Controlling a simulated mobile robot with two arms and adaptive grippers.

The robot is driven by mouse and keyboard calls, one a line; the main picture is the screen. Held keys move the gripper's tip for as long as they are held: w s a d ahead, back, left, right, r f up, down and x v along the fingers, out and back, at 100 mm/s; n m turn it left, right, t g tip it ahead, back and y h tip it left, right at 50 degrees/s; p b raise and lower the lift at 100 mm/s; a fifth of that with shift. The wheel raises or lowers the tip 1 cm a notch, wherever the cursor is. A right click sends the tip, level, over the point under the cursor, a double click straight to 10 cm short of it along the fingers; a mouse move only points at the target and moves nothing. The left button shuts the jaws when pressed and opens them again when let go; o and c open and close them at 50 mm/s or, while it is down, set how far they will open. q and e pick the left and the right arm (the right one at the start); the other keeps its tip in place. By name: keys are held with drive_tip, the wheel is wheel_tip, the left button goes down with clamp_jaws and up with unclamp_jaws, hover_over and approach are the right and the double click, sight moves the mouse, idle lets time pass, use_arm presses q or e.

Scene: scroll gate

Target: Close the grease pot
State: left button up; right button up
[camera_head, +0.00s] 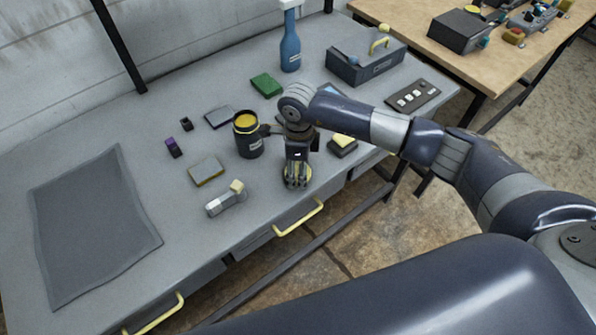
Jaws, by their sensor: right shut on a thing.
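The grease pot (249,143) stands upright on the grey workbench, dark with a pale label. Its top is open and yellow grease shows inside. My right gripper (296,184) is to the right of the pot and nearer the bench's front edge, pointing down. It is shut on a round, yellowish-rimmed disc that looks like the pot's lid (308,174). The fingers hide much of the disc. I cannot tell whether the disc touches the bench. My left gripper is not in view.
A hand tool (225,199), a flat box (206,171) and a purple-topped block (173,147) lie left of the pot. A dark mat (92,225) covers the left.

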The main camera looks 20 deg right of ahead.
drive_tip(key=shift+r+b, duration=0.4)
drive_tip(key=shift+r, duration=0.05)
wheel_tip(320, 180, up, 2)
drive_tip(key=shift+r+b, duration=0.25)
drive_tip(key=shift+b, duration=0.6)
drive_tip(key=s+a+b, duration=0.2)
drive_tip(key=s, duration=0.5)
drive_tip(key=s+a+r+b, duration=0.1)
drive_tip(key=s+a+b, duration=0.1)
drive_tip(key=s, duration=0.6)
drive_tip(key=shift+s+a+r, duration=0.2)
drive_tip(key=shift+s+r, duration=0.05)
drive_tip(key=shift+r, duration=0.05)
